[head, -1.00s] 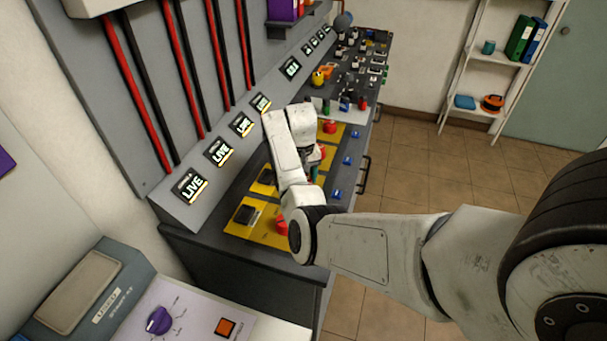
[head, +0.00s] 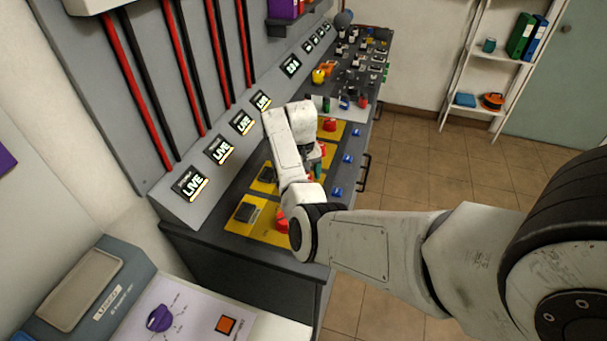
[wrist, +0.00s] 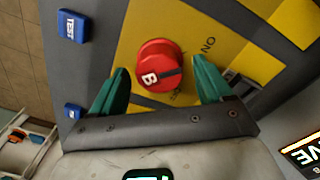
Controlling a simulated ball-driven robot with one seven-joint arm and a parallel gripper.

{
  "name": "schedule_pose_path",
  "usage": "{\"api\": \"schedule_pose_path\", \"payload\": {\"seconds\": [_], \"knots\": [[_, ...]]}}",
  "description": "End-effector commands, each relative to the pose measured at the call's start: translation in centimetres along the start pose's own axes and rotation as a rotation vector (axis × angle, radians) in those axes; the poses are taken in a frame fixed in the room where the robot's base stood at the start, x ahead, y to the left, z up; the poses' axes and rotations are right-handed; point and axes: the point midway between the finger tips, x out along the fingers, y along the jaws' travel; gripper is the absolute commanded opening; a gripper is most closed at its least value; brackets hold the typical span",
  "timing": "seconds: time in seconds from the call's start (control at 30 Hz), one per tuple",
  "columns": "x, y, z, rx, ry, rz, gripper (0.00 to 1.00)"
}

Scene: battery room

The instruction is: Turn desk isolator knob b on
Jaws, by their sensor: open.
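The red knob b (wrist: 158,66), marked with a white "B" and a dark bar, sits on a yellow panel plate (wrist: 128,42) in the wrist view. The letters "NO" are printed on the plate beside it. My gripper (wrist: 158,82) is open, with one green finger on each side of the knob. I cannot tell whether the fingers touch it. In the head view my gripper (head: 315,172) is over the desk, mostly hidden by my arm, and knob b cannot be made out clearly there.
Other red knobs (head: 330,125) sit on neighbouring yellow plates. Blue "TEST" buttons (wrist: 73,26) line the desk's edge. Lit "LIVE" displays (head: 190,184) run along the sloped back. A purple-knobbed unit (head: 159,318) stands in the near left. Tiled floor (head: 420,150) is clear at right.

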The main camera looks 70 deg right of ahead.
Motion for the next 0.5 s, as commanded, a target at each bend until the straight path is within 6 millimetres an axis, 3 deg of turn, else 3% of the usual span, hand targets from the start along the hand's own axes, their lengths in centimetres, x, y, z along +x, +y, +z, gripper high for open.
{"api": "schedule_pose_path", "payload": {"seconds": [0.17, 0.5], "knots": [[-1.1, 0.0, -0.1, 0.001, 0.003, 0.000, 0.79], [-7.3, 0.0, -0.1, 0.001, 0.004, 0.000, 0.79]]}}
